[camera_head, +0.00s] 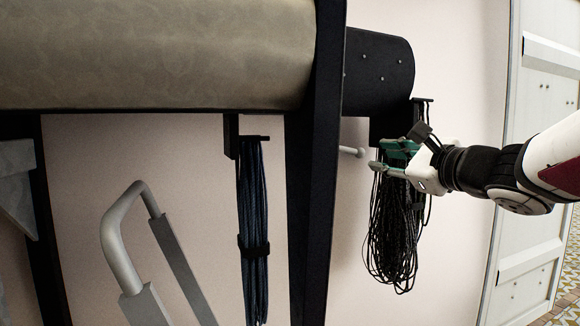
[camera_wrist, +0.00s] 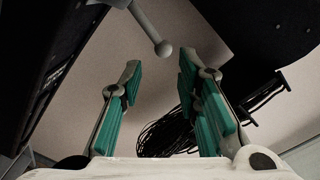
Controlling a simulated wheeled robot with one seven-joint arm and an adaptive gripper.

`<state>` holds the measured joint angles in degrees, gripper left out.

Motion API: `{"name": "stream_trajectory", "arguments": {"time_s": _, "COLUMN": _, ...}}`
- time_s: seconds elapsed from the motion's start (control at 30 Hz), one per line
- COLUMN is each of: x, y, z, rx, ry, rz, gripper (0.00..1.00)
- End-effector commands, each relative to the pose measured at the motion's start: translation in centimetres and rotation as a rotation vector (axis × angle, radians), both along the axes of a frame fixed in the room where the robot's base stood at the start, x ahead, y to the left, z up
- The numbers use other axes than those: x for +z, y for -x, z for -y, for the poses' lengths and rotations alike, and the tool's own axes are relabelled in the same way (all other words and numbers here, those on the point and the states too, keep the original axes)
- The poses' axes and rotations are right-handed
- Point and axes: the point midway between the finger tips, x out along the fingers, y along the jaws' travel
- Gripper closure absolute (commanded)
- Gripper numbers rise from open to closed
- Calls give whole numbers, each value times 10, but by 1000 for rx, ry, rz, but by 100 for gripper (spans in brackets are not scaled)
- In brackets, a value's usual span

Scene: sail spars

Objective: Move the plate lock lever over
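A thin grey rod with a ball end, which looks like the lock lever (camera_head: 351,151), sticks out below the dark plate (camera_head: 380,68). In the wrist view the lever's ball (camera_wrist: 163,48) is just beyond the fingertips, roughly between them but higher in the picture. My gripper (camera_head: 378,157) is to the right of the lever, its green-padded fingers pointing left. In the wrist view my gripper (camera_wrist: 159,72) is open, with nothing between the fingers. The lever's base is hidden behind the dark post in the head view.
A coil of black cord (camera_head: 392,238) hangs right below my gripper, close to it. A dark upright post (camera_head: 316,180) stands left of the lever. A second blue-black rope bundle (camera_head: 252,220) and a grey bent handle (camera_head: 118,240) are farther left.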

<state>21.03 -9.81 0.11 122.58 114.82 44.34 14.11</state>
Motion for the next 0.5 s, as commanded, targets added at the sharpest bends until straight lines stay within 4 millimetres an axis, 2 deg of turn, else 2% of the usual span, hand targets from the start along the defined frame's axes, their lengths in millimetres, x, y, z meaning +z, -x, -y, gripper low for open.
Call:
{"name": "stream_trajectory", "arguments": {"time_s": 0.27, "x": 0, "y": -20, "z": -3, "rx": -8, "ry": -16, "rz": 3, "gripper": 70}}
{"name": "stream_trajectory", "arguments": {"time_s": 0.5, "x": -1, "y": -51, "z": -13, "rx": -7, "ry": -15, "rz": 2, "gripper": 70}}
